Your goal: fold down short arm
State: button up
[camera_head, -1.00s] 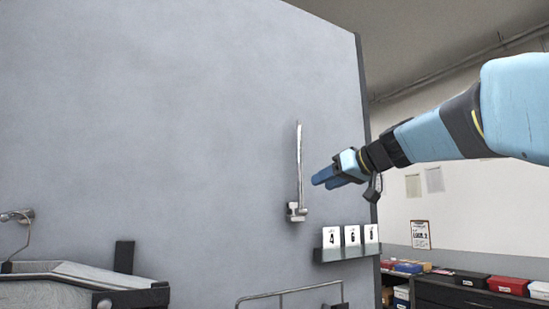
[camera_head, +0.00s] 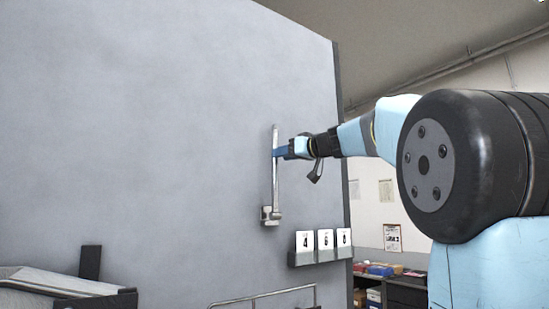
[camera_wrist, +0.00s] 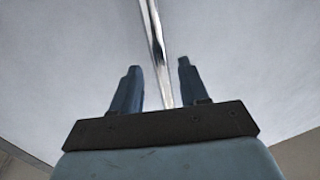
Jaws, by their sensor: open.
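The short arm (camera_head: 275,181) is a thin silvery bar standing upright against the grey wall panel, joined at its lower end to a small wall bracket (camera_head: 267,215). My gripper (camera_head: 279,152) is at the upper half of the bar, coming from the right. In the wrist view the gripper (camera_wrist: 158,75) is open, with one blue finger on each side of the bar (camera_wrist: 155,40). The bar runs between the fingers, with a visible gap to each. The bracket is out of the wrist view.
A small ledge (camera_head: 318,258) with several number cards is on the panel below right of the bracket. A metal rail (camera_head: 265,298) is at the bottom. Shelves with coloured boxes (camera_head: 380,270) stand beyond the panel's right edge (camera_head: 341,130). The panel left of the bar is clear.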

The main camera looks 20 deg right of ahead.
jog(key=shift+x, duration=2.25)
jog(key=shift+c, duration=0.3)
grip_shut()
